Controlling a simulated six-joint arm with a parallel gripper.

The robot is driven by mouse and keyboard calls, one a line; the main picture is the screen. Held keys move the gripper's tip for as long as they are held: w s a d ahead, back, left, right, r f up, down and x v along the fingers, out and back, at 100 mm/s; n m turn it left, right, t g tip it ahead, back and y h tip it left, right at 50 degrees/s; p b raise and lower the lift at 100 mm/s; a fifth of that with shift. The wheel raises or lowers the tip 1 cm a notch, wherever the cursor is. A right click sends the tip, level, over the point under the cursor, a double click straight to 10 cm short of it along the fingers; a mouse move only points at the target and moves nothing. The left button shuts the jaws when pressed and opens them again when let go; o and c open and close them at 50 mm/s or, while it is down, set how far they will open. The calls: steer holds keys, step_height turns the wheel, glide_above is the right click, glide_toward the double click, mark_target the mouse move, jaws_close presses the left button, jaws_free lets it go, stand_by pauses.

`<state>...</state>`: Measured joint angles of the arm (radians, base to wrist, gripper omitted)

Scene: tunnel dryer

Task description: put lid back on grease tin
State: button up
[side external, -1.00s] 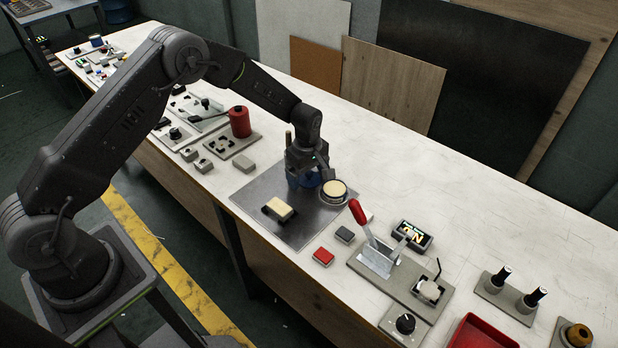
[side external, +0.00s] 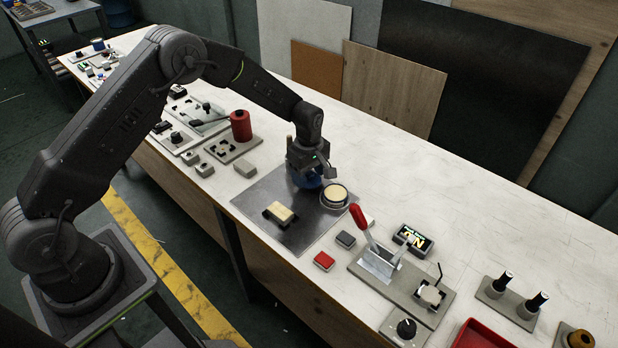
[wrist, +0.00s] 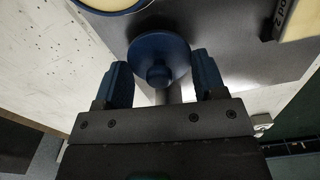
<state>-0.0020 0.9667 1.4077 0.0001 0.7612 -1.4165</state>
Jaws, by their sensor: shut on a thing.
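The grease tin (side external: 335,197) is open, with pale grease showing, and stands on the grey metal plate. Its edge shows at the top left of the wrist view (wrist: 108,5). The blue round lid (wrist: 158,48) with a central knob is between the two blue fingers of my gripper (wrist: 160,70), which is shut on it. In the side view the lid (side external: 308,182) is partly hidden under my gripper, just left of the tin. I cannot tell whether the lid touches the plate.
A cream block in a dark holder (side external: 281,213) lies on the plate nearer the front edge. A red-handled lever fixture (side external: 378,260) stands to the right, with a red block (side external: 324,261) before it. A red canister (side external: 240,125) stands to the left.

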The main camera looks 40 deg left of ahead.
step_height(320, 180, up, 8)
steer(key=shift+d+f, duration=0.15)
steer(key=shift+f, duration=0.05)
glide_toward(335, 192)
steer(key=shift+a+f, duration=0.15)
steer(key=shift+a, duration=0.25)
steer(key=shift+d+f, duration=0.2)
steer(key=shift+d, duration=0.3)
steer(key=shift+f, duration=3.05)
steer(key=shift+f, duration=0.15)
steer(key=o, duration=1.1)
steer(key=shift+r, duration=3.55)
